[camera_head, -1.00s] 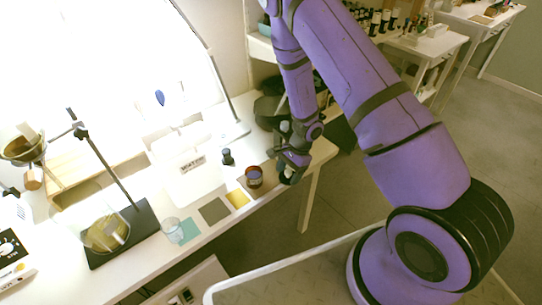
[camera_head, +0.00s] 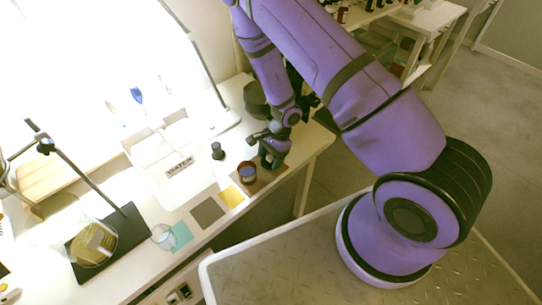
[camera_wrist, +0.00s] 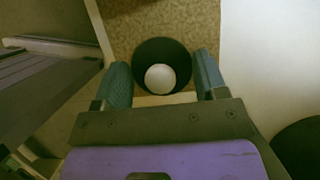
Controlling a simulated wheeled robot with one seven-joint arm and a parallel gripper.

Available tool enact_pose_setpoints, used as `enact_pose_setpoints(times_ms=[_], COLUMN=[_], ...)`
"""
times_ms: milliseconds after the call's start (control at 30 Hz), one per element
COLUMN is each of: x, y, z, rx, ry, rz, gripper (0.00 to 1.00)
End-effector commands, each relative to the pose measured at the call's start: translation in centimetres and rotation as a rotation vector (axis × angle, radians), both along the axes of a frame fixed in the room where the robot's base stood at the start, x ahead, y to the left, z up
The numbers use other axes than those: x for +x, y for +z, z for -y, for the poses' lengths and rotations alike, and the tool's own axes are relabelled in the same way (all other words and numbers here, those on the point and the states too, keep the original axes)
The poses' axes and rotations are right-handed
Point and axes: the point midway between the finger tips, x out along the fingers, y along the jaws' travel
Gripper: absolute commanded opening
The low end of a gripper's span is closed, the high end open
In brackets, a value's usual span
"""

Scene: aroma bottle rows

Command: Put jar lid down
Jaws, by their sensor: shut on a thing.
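My gripper (camera_wrist: 163,85) is shut on the jar lid (camera_wrist: 143,57), a dark round piece with a pale round knob in its middle. One finger stands on each side of it in the wrist view. In the head view my gripper (camera_head: 268,158) is low over the brown mat (camera_head: 271,177) at the table's right end, just right of an open reddish-brown jar (camera_head: 247,172). The lid is mostly hidden by the fingers there. I cannot tell whether it touches the mat.
A yellow mat (camera_head: 231,197), a grey mat (camera_head: 207,213) and a teal mat (camera_head: 181,235) lie in a row leftward. A glass (camera_head: 163,238) stands by the teal one. A small dark bottle (camera_head: 217,151) and a dark round container (camera_head: 256,98) stand behind.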

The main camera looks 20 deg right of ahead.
Motion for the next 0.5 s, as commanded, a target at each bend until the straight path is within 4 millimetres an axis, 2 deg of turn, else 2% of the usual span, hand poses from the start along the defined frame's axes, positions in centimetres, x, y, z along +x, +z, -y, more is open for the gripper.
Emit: enact_pose_setpoints(times_ms=[133,500], x=[-0.19,-0.18], y=[-0.90,-1.12], z=[-0.35,-0.37], rx=[0.000,0.000], ry=[-0.001,0.000], rz=[0.000,0.001], gripper=[0.43,0.43])
